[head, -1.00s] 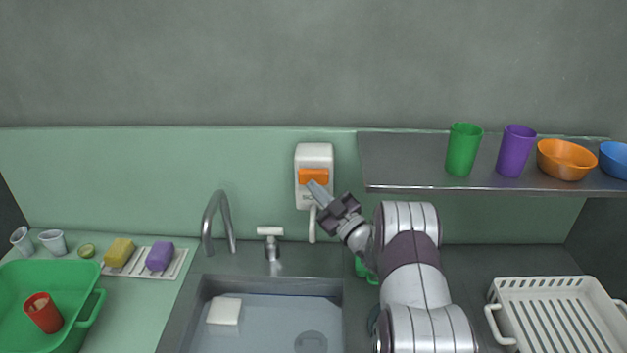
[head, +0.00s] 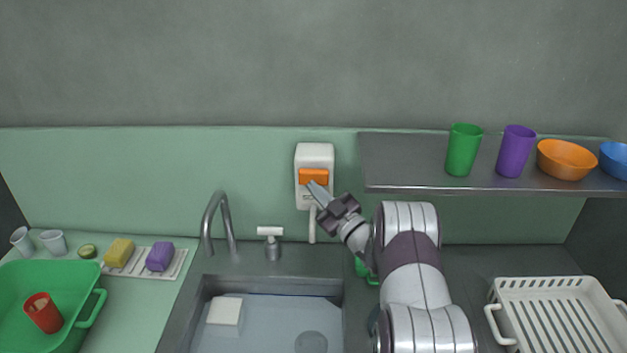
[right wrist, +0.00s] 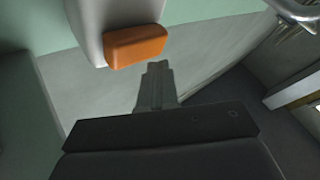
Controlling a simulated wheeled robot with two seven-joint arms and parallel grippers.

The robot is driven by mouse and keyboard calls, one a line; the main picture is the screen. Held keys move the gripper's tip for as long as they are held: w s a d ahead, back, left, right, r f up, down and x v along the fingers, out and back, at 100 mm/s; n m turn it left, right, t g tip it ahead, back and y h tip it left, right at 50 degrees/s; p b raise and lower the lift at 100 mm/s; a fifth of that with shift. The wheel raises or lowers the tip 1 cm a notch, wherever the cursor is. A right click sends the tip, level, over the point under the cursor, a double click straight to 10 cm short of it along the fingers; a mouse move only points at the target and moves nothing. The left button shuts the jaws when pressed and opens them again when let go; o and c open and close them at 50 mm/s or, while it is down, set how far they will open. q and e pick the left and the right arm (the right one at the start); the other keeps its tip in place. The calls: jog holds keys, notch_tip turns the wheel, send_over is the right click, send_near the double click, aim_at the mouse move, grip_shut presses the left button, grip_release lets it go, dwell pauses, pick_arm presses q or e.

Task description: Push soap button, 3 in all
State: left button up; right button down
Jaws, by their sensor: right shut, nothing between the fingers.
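The white soap dispenser (head: 315,153) is mounted on the green wall panel above the sink, with an orange button (head: 313,176) on its front and a white spout below. My right gripper (head: 316,188) is shut and empty, its tips at the lower edge of the button in the head view. In the right wrist view the orange button (right wrist: 137,46) is just beyond and to the left of the shut fingertips (right wrist: 156,68), with a small gap seeming to show. Whether they touch cannot be told for sure. My left gripper is not in view.
A metal shelf (head: 410,178) with cups and bowls is right of the dispenser. A green tub (head: 92,308) is at left, a white rack (head: 540,288) at right.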

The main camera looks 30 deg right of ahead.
dwell(0.4)
jog(key=shift+w+d+f+b, duration=0.15)
jog(key=shift+w+b, duration=0.1)
jog(key=shift+b, duration=0.2)
jog(key=shift+w, duration=0.1)
jog(key=shift+r, duration=0.2)
jog(key=shift+w+d+b, duration=0.5)
jog(key=shift+w+b, duration=0.1)
jog(key=shift+w, duration=0.05)
dwell(0.5)
dwell(0.4)
jog(key=shift+s+a, duration=0.65)
jog(key=shift+s, duration=0.35)
jog(key=shift+s+a+p, duration=0.2)
jog(key=shift+s+a, duration=0.25)
jog(key=shift+s, duration=0.25)
jog(key=shift+s+a+p, duration=0.15)
jog(key=shift+s+a, duration=0.25)
jog(key=shift+s, duration=0.35)
jog(key=shift+s+a+p, duration=0.2)
jog(key=shift+s+a, duration=0.25)
jog(key=shift+s, duration=0.25)
